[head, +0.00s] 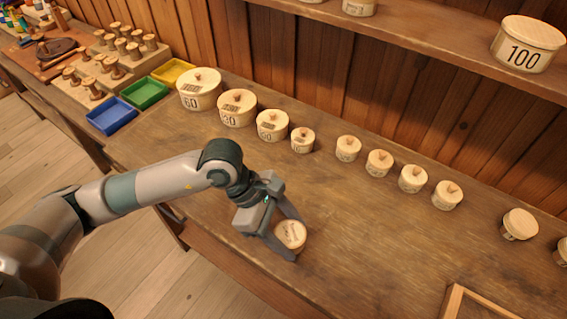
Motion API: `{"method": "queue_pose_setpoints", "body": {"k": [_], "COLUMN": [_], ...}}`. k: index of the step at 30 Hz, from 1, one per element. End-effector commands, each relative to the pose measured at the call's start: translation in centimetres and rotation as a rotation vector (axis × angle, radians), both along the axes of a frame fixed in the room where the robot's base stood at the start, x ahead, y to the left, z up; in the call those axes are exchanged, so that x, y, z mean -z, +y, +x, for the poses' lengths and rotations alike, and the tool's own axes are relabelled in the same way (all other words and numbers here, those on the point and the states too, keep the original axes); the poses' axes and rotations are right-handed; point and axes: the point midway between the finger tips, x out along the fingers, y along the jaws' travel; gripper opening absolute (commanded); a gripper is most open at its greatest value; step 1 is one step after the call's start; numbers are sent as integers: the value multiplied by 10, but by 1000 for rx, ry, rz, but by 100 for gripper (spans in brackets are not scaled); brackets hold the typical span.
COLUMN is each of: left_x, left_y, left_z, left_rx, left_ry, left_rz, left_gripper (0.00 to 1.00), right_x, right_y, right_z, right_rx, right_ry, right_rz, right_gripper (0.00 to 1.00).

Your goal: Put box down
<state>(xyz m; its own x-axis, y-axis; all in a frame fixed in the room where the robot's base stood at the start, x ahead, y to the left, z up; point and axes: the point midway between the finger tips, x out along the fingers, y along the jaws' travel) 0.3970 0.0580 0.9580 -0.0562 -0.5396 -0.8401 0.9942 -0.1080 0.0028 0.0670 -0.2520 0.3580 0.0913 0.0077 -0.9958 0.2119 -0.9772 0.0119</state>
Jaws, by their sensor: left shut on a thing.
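In the head view, my left gripper (284,236) reaches in from the left, low over the front part of the wooden bench. It is shut on a small round, pale wooden box (291,234), with one finger on each side of it. The lid of the box faces up and carries a dark marking too small to read. I cannot tell whether the box touches the bench top or is held just above it. My right gripper is not in view.
Round lidded boxes marked 60 (199,91) and 30 (237,109) begin a row along the back of the bench (400,240). A box marked 100 (527,45) stands on the shelf. Blue (111,116), green (145,92) and yellow trays sit left. A wooden frame (470,304) lies front right. The middle is clear.

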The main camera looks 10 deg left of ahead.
Motion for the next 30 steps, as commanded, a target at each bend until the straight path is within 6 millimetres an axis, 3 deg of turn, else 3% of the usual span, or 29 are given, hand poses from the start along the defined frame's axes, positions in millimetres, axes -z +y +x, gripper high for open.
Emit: {"method": "queue_pose_setpoints", "body": {"k": [6,15,30], "left_x": [-19,-40,-43], "left_y": [-22,-33,-33], "left_z": [-8,-9,-8], "left_rx": [-295,-617,-687], "left_ry": [2,2,3], "left_rz": [-7,-3,1], "left_gripper": [33,33,33], "right_x": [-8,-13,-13], "right_y": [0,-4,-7], "right_z": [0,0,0], "right_rx": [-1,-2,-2], "right_ry": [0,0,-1], "right_rz": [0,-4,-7], "right_gripper": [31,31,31]}}
